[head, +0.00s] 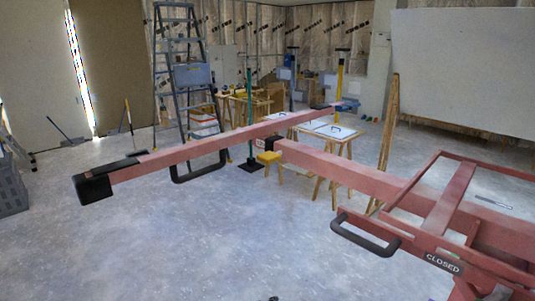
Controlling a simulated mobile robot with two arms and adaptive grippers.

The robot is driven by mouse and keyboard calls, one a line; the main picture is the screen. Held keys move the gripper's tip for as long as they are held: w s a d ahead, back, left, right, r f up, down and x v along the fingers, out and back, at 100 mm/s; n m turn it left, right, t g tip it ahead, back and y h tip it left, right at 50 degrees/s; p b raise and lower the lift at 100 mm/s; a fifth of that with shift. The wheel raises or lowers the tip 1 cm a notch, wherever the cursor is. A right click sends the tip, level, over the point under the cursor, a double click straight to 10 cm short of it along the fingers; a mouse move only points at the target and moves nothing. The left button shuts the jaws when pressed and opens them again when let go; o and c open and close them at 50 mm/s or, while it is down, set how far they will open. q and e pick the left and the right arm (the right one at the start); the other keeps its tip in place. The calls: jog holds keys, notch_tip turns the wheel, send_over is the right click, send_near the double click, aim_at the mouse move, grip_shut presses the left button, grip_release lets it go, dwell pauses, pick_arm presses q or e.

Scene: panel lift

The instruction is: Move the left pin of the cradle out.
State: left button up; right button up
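The red cradle of the panel lift fills the middle and right. Its long crossbar (215,147) runs from a black end hook (95,188) at the left to the far end near the middle. A red beam (340,172) joins it at a black bracket with a small white label (261,143). A black loop handle (198,171) hangs below the crossbar. A second black handle (365,236) is on the nearer frame, beside a "CLOSED" label (443,262). I cannot make out the left pin with certainty. Neither of my grippers is in view.
A stepladder (185,75) stands behind the crossbar. Behind the cradle are a small yellow-topped stool (269,158) and a work table (330,130). A large pale panel (465,70) leans at the right. A grey crate (10,190) is at the left edge.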

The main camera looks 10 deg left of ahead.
aim_at(267, 163)
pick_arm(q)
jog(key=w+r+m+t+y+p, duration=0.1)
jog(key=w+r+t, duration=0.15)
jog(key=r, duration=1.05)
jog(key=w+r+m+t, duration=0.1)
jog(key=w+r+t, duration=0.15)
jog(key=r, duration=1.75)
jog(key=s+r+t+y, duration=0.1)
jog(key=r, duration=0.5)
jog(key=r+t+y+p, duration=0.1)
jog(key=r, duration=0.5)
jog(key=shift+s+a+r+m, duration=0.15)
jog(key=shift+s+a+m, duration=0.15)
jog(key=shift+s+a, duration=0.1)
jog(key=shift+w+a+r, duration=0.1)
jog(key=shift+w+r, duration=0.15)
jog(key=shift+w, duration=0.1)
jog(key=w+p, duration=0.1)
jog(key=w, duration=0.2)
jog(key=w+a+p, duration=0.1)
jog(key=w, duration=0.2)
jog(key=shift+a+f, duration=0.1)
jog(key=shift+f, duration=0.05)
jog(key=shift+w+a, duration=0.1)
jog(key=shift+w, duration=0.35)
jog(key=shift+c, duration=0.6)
